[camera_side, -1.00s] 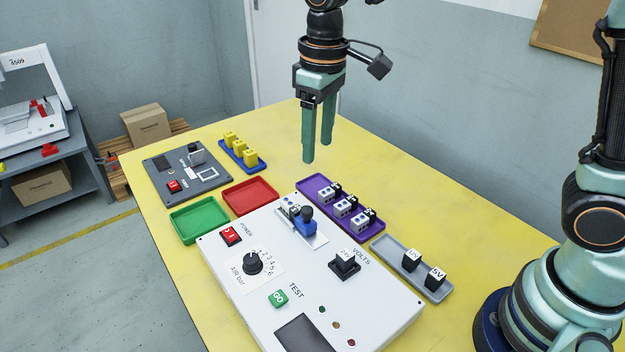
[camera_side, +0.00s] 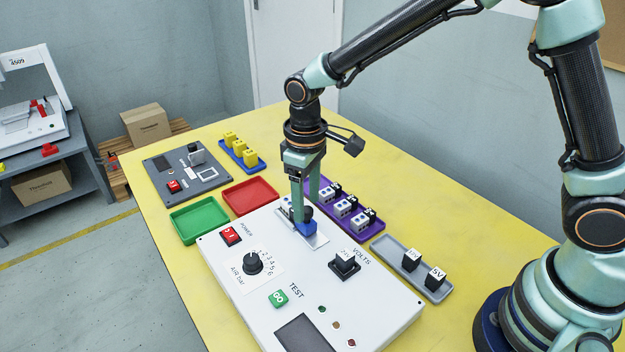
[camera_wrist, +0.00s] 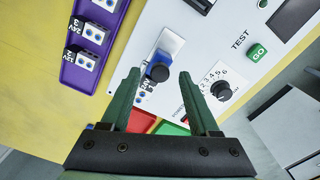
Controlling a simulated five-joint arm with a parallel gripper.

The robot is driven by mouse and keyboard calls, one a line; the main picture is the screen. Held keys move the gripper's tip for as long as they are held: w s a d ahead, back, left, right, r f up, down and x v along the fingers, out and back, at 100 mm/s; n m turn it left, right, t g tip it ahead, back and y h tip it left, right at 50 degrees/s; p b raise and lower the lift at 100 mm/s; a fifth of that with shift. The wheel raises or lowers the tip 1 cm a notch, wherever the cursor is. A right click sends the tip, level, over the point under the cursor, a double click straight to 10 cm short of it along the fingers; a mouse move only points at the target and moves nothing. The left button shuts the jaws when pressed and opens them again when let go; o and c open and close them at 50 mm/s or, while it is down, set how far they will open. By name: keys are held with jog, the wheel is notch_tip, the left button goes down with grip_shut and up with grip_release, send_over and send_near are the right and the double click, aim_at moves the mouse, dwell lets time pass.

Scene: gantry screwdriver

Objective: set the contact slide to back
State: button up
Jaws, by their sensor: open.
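The contact slide (camera_side: 307,229) is a blue block with a black knob on a light plate at the back edge of the white tester panel (camera_side: 225,262). In the side view my gripper (camera_side: 306,212) has come down over it, fingers pointing down, partly hiding the knob and the plate's far end. In the wrist view the slide's blue block (camera_wrist: 172,44) and black knob (camera_wrist: 158,72) show clearly. The open fingers of my gripper (camera_wrist: 160,75) stand on either side of the knob, with a gap visible to each. I cannot tell whether either finger touches the slide.
A purple tray (camera_side: 372,229) with grey blocks lies close behind the slide. A VOLTS block (camera_side: 345,262), an air dial (camera_side: 253,263) and a red power switch (camera_side: 231,236) stand on the panel. Red (camera_side: 272,186) and green (camera_side: 185,236) trays lie to the left.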

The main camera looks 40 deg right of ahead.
jog(key=shift+f, duration=0.45)
grip_shut()
